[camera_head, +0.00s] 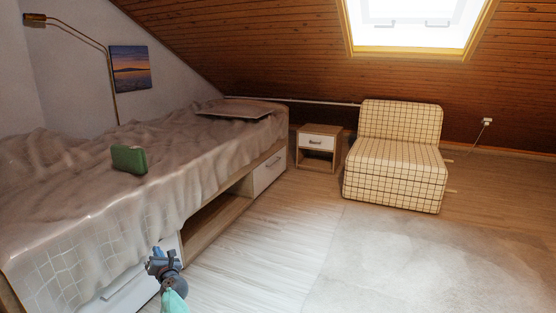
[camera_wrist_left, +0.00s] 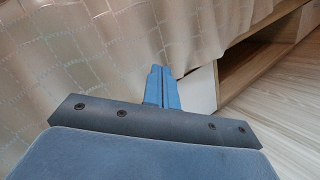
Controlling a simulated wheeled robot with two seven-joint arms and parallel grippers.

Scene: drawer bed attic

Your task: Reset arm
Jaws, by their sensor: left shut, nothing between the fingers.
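My left gripper (camera_head: 160,261) shows at the bottom of the head view, in front of the near side of the bed (camera_head: 195,180). In the left wrist view its blue fingers (camera_wrist_left: 161,88) are together, with nothing between them. They point toward the hanging bedspread (camera_wrist_left: 110,50) and a white drawer front (camera_wrist_left: 200,90). I cannot tell whether they touch the bed. My right gripper is in neither view.
A green box-like object (camera_head: 129,159) lies on the bed. An open wooden compartment (camera_head: 215,218) and a white drawer (camera_head: 269,170) are in the bed's side. A nightstand (camera_head: 318,147) and a checked chair (camera_head: 397,160) stand at the back. The floor (camera_head: 270,240) right of the bed is clear.

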